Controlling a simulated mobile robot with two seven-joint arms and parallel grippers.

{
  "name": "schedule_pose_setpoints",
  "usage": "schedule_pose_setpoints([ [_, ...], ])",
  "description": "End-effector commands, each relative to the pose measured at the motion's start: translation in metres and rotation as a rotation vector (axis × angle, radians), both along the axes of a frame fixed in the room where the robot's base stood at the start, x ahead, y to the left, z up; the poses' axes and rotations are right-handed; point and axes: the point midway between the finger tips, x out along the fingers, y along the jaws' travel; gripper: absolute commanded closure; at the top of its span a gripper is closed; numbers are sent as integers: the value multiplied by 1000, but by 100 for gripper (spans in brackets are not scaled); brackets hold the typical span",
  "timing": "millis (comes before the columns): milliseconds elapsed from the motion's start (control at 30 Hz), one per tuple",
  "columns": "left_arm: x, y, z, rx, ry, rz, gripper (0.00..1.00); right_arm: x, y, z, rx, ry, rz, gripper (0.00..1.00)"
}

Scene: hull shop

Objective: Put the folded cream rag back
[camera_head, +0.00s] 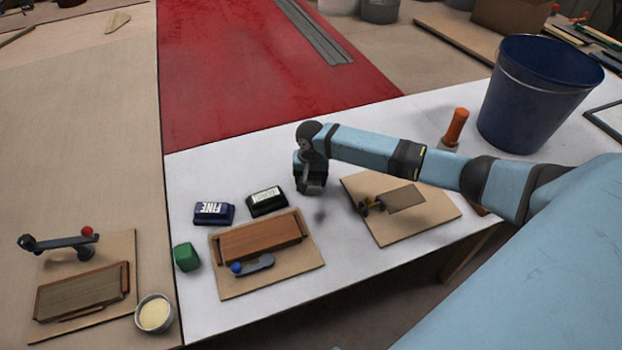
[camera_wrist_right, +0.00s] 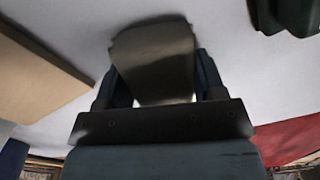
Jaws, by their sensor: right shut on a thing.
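My right gripper (camera_head: 312,188) is over the white bench (camera_head: 330,250), between the dark block with a pale label and the right-hand board. It is shut on a flat, dull grey-brown piece. In the right wrist view the piece (camera_wrist_right: 153,60) sticks out between the two fingers (camera_wrist_right: 153,92), over the white top. The piece is in shade, so I cannot tell for sure that it is the folded cream rag. A small shadow lies on the bench below the gripper. No other cream rag shows clearly. My left gripper is not in view.
A board (camera_head: 400,228) with a small tool lies right of the gripper. A blue FINE block (camera_head: 213,213), a dark labelled block (camera_head: 267,200), a green block (camera_head: 186,257) and a board with a wooden piece (camera_head: 265,283) are left. A navy bucket (camera_head: 535,95) and orange-handled tool (camera_head: 456,126) stand behind.

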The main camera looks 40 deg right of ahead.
Motion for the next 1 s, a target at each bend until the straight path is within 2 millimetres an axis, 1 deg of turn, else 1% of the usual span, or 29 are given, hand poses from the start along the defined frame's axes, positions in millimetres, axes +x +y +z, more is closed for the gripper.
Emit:
schedule_pose_setpoints([
  [267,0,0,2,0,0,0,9,0,0,-2,1,1,0,59],
  [300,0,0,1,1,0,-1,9,0,0,-2,1,-1,0,30],
  [367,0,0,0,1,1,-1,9,0,0,-2,1,-1,0,16],
  [400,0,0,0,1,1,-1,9,0,0,-2,0,0,0,11],
  [633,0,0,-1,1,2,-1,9,0,0,-2,0,0,0,11],
  [733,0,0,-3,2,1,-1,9,0,0,2,-1,-1,1,11],
  [867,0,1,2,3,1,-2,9,1,0,20,0,-3,0,11],
  [1000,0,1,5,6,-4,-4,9,1,0,51,0,-3,1,11],
])
